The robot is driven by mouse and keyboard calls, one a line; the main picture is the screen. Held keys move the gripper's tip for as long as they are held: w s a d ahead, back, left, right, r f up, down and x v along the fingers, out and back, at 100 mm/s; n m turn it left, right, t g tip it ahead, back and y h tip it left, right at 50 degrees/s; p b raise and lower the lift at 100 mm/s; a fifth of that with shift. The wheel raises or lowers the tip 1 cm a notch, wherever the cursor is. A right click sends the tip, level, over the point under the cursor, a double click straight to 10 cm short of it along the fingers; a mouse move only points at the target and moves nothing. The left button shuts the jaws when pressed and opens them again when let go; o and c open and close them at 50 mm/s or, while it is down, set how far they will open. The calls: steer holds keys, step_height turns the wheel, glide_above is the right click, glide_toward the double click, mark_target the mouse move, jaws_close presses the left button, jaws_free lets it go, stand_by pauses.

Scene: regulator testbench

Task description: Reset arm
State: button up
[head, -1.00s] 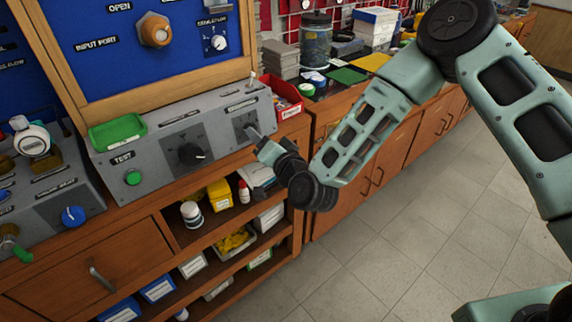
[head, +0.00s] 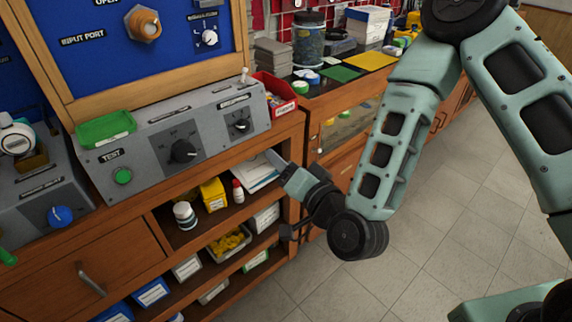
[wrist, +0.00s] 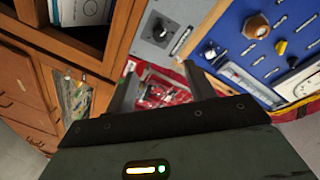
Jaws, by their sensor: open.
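My gripper (head: 272,158) is in front of the bench's front edge, below the right end of the grey control box (head: 205,122). In the wrist view, my gripper (wrist: 160,92) shows two grey fingers spread apart with nothing between them. It is apart from the control box, whose dark knob panel (wrist: 160,32) shows beyond the fingers. My arm (head: 385,150) is bent at the elbow and reaches in from the upper right.
A red bin (head: 275,92) stands at the box's right end. A green tray (head: 105,128) sits on its left end. Open shelves (head: 160,222) with bottles and boxes lie under the bench. The tiled floor (head: 430,240) at the right is clear.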

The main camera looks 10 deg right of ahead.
steer(key=shift+a, duration=0.1)
steer(key=s+a+n+g, duration=0.4)
steer(key=s+n+g, duration=0.3)
steer(key=n+g, duration=0.25)
steer(key=s+d+r+n+g+h, duration=0.1)
steer(key=s+d+r+g+h, duration=0.2)
steer(key=s+d, duration=0.3)
steer(key=s+d+r+n+g+h+p, duration=0.1)
steer(key=s+d+r+g+h, duration=0.2)
steer(key=s, duration=0.6)
steer(key=d+r, duration=0.2)
steer(key=d, duration=0.1)
steer(key=shift+s+d+h, duration=0.3)
steer(key=shift+d, duration=0.05)
